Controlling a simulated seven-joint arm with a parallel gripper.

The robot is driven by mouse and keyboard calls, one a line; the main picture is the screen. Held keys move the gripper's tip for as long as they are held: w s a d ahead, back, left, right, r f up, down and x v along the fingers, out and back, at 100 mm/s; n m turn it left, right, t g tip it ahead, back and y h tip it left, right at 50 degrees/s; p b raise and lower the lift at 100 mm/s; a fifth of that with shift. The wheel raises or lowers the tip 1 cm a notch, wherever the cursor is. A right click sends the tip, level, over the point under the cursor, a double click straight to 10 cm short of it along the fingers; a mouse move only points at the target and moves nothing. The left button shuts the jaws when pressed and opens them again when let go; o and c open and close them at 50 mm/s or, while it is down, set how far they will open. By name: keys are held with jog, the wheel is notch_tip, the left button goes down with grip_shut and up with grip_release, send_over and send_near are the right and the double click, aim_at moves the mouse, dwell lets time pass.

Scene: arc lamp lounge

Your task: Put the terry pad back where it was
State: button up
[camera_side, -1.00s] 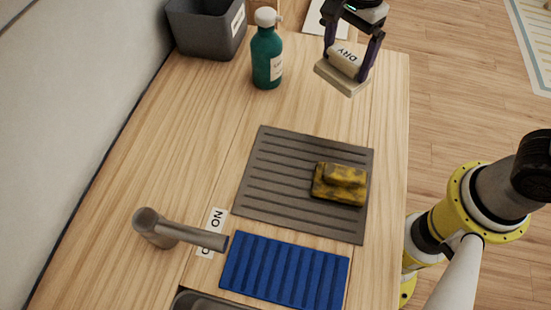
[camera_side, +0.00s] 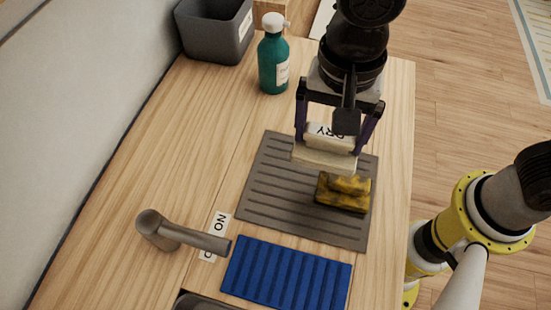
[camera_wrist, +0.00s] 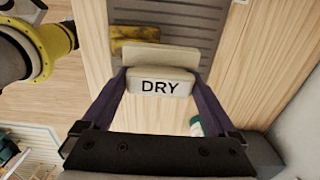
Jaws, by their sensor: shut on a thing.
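The terry pad (camera_side: 323,157) is a pale cream block with a handle marked DRY. My gripper (camera_side: 334,140) is shut on its handle and holds it in the air, over the far part of the grey ribbed mat (camera_side: 262,207) in the side view. In the wrist view the pad (camera_wrist: 160,56) lies between my gripper's fingers (camera_wrist: 160,85), with the DRY label facing the camera. A yellow and dark mottled sponge block (camera_side: 343,193) rests on the mat's right side, just nearer the camera than the pad. It is partly hidden behind the pad in the wrist view (camera_wrist: 137,46).
A blue ribbed mat (camera_side: 287,272) lies in front of the grey one, beside a tap (camera_side: 180,234) and a label reading NO (camera_side: 220,222). A green bottle (camera_side: 272,65) and a grey bin (camera_side: 212,35) stand at the back.

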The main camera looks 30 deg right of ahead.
jog(key=w+a+f, duration=0.1)
jog(key=f, duration=0.1)
jog(key=w+a+f, duration=0.3)
jog(key=a+f, duration=0.1)
jog(key=shift+w+a+f, duration=0.1)
jog(key=shift+w+a, duration=0.15)
jog(key=shift+w+a+f, duration=0.1)
jog(key=shift+f, duration=0.1)
jog(key=shift+w+a+f, duration=0.1)
jog(key=shift+f, duration=0.85)
jog(key=shift+w+a+f, duration=0.1)
jog(key=shift+f, duration=0.8)
jog(key=shift+f, duration=0.1)
jog(key=o, duration=0.9)
jog(key=shift+o, duration=0.2)
notch_tip(320, 180, up, 12)
